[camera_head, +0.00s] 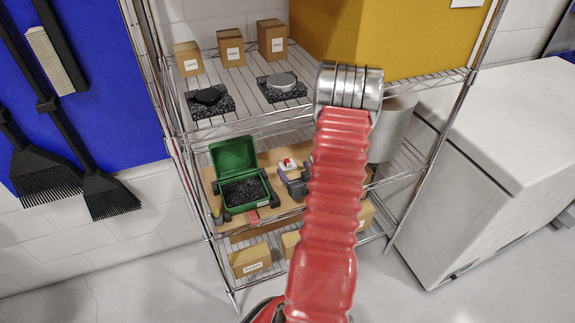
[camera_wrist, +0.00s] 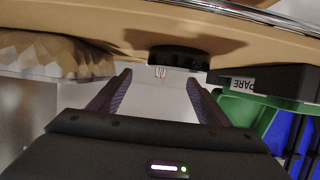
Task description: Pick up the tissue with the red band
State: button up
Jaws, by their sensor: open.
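A small white thing with red on it, which looks like the tissue with the red band (camera_head: 287,164), sits on or just behind a grey block on the middle shelf, right of the green box. In the head view my red arm hides the gripper.
The open green box (camera_head: 243,180) of dark granules stands left on the wooden board. A dark part lettered "PARE" (camera_wrist: 265,84) is close right of my fingers. The wire shelf above (camera_head: 240,125) bears small boxes. A white chest (camera_head: 490,180) stands right.

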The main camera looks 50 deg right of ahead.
aim_at(290, 165)
jog(key=shift+x, duration=2.55)
jog(key=shift+c, duration=0.3)
jog(key=c, duration=1.1)
